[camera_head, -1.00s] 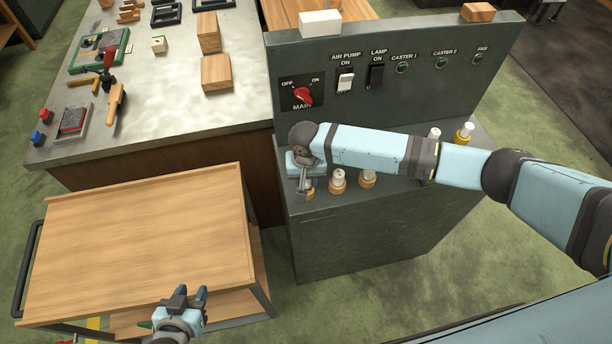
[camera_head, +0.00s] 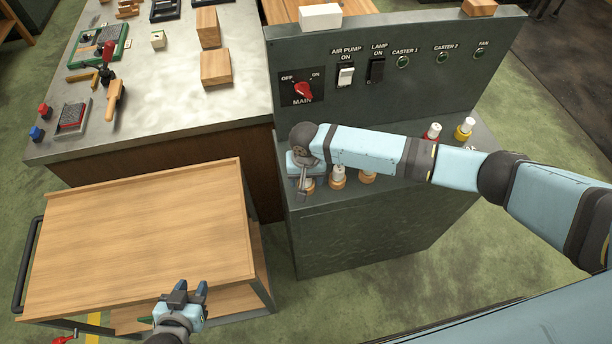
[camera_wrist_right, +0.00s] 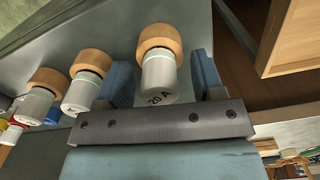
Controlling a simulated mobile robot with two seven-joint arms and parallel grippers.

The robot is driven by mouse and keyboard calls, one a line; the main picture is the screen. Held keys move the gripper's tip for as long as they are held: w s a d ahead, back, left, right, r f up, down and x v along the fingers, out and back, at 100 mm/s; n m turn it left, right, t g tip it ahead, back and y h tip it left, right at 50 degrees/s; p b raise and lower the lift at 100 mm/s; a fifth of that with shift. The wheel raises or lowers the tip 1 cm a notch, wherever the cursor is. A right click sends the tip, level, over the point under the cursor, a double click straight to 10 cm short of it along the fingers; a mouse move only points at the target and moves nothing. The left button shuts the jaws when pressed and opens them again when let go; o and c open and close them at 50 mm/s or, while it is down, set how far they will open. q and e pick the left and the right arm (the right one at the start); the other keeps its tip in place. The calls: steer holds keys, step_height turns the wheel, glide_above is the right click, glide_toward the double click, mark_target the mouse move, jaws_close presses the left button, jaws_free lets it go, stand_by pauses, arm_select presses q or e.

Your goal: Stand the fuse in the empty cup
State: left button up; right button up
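In the right wrist view a white fuse (camera_wrist_right: 159,80) marked 20 A stands in a wooden cup (camera_wrist_right: 160,38). The fingers of my right gripper (camera_wrist_right: 163,85) are on either side of this fuse, with narrow gaps showing, so it looks open. In the head view my right gripper (camera_head: 304,178) is over the left end of the row of cups on the panel ledge. Other fuses stand in the cups beside it (camera_head: 338,174). My forearm hides part of the row, and I cannot make out an empty cup. My left gripper (camera_head: 186,292) is open and empty over the cart's front edge.
A red-based fuse (camera_head: 432,132) and a yellow-based fuse (camera_head: 465,128) stand at the ledge's back right. The upright switch panel (camera_head: 430,95) rises behind the ledge. The wooden cart top (camera_head: 140,240) is clear. A workbench (camera_head: 170,110) with tools and blocks stands behind it.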

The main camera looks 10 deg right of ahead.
steer(key=shift+r, duration=0.35)
step_height(320, 180, up, 13)
steer(key=b, duration=0.1)
steer(key=shift+b, duration=0.4)
steer(key=s+a+f+n+t+y, duration=0.3)
steer(key=s+a+f+t+y, duration=0.25)
steer(key=s+f, duration=0.35)
steer(key=s+d+f+n+t+h, duration=0.1)
steer(key=s+d+f+t, duration=0.1)
steer(key=s+d, duration=0.4)
steer(key=s+d+f+t+h, duration=0.1)
steer(key=s+d+f+t, duration=0.2)
steer(key=s+d+f, duration=0.2)
steer(key=s+d, duration=0.2)
steer(key=d, duration=0.1)
steer(key=shift+s+d+n, duration=0.2)
steer(key=shift+d+n, duration=0.15)
steer(key=shift+n, duration=0.05)
